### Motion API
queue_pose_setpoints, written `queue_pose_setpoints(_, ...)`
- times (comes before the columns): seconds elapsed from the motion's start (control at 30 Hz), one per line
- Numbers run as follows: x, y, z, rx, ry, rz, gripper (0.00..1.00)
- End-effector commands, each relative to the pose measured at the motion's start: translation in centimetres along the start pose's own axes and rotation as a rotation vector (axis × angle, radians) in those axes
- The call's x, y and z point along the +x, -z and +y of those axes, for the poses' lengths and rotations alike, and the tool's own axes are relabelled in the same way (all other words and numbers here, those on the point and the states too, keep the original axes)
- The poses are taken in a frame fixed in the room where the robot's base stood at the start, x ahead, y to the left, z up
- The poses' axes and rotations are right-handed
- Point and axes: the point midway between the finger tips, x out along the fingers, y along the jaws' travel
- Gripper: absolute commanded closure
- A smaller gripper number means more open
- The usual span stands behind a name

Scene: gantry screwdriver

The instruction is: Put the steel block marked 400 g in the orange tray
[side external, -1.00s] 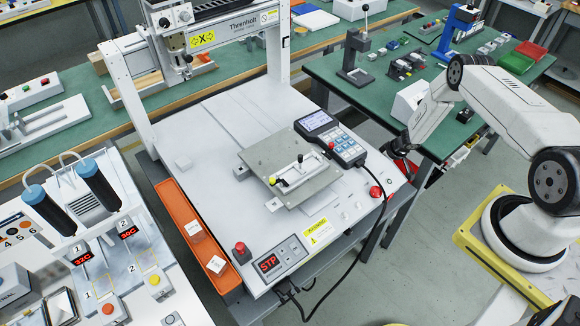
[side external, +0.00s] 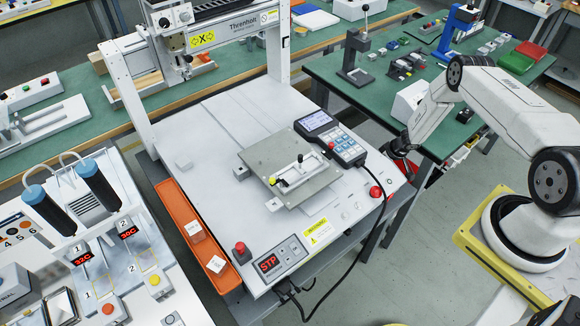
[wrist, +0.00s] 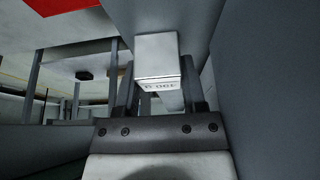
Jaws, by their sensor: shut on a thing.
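My gripper (wrist: 160,85) is shut on a pale steel block (wrist: 156,55), seen between the fingers in the wrist view. Its mark is upside down and small; it looks like 390 g, but I cannot be sure. In the side view my gripper (side external: 394,150) is at the right, beyond the white machine's right edge, and the held block cannot be made out. The orange tray (side external: 176,202) lies along the machine's left edge, far from my gripper. Two pale blocks, one farther back (side external: 193,230) and one nearer the front (side external: 216,264), sit in it; their marks are unreadable.
A green bench (side external: 440,125) stands behind. The gantry post (side external: 130,90) rises at left.

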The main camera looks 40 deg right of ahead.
Motion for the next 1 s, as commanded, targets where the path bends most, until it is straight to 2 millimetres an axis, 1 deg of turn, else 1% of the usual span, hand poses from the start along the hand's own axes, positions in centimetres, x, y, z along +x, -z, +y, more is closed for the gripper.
queue_pose_setpoints(0.33, -0.3, 0.2, 0.1, 0.0, -0.001, 0.002, 1.0)
queue_pose_setpoints(0.57, -1.4, 0.8, 0.1, 0.001, -0.001, 0.003, 1.0)
queue_pose_setpoints(0.77, -3.4, 1.6, 0.1, 0.0, -0.002, 0.003, 1.0)
queue_pose_setpoints(1.0, -6.7, 3.0, 0.1, -0.001, -0.002, 0.003, 1.0)
